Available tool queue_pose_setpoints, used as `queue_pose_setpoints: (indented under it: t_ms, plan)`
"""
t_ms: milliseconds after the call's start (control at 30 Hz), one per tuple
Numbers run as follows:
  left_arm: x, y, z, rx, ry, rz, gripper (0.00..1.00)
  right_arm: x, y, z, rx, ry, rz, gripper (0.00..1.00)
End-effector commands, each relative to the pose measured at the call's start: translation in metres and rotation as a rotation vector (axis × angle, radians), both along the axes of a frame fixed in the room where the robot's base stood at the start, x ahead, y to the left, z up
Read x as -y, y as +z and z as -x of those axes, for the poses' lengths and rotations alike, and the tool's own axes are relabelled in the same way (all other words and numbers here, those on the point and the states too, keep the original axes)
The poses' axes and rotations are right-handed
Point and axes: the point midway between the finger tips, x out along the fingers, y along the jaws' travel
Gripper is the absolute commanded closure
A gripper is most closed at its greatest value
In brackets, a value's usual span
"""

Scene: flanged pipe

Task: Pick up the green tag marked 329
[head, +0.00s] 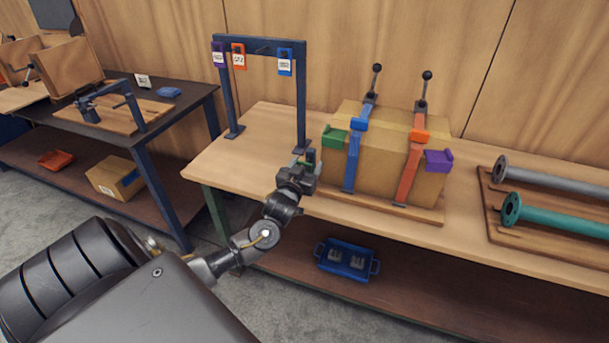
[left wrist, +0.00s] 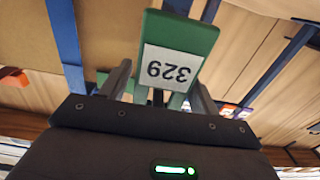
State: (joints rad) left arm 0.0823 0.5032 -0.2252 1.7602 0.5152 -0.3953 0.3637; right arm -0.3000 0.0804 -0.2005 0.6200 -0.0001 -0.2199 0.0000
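The green tag (left wrist: 180,35) has a white label reading 329, upside down in the left wrist view. It is close to that camera, with its narrower end between the two fingers. My left gripper (left wrist: 160,90) appears shut on this end, though the contact is partly hidden. In the head view the left gripper (head: 308,164) is near the table's front edge, left of the cardboard box, with the tag (head: 311,155) small and dark green at its fingertips. The tag is off the rack hooks. My right gripper is not in view.
A dark blue rack (head: 301,95) holds purple (head: 218,55), orange (head: 238,57) and blue (head: 285,62) tags. A strapped cardboard box (head: 385,155) with a green clip (head: 333,138) stands close right of my gripper. Pipes (head: 560,217) lie farther right. A blue tray (head: 346,262) is on the lower shelf.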

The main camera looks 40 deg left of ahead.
Motion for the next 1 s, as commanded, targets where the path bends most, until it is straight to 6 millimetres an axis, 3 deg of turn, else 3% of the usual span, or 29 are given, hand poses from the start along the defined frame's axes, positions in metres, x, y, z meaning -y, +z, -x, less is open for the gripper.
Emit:
queue_pose_setpoints:
  t_ms: [33, 300, 700, 867, 1000]
  plan:
    - [0.000, 0.000, 0.000, 0.000, 0.000, 0.000, 0.45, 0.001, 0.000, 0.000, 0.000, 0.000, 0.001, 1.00]
    - [0.000, 0.000, 0.000, 0.000, 0.000, 0.000, 0.76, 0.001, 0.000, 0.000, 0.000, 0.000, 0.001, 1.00]
    - [0.001, 0.005, 0.000, 0.003, -0.001, 0.001, 0.77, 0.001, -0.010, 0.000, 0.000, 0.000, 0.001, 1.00]
    - [0.009, 0.004, 0.024, 0.000, -0.001, 0.002, 0.77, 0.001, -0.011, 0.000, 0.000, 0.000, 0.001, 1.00]
    - [0.020, 0.003, 0.055, -0.001, -0.002, 0.003, 0.77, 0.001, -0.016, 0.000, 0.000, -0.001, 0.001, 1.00]
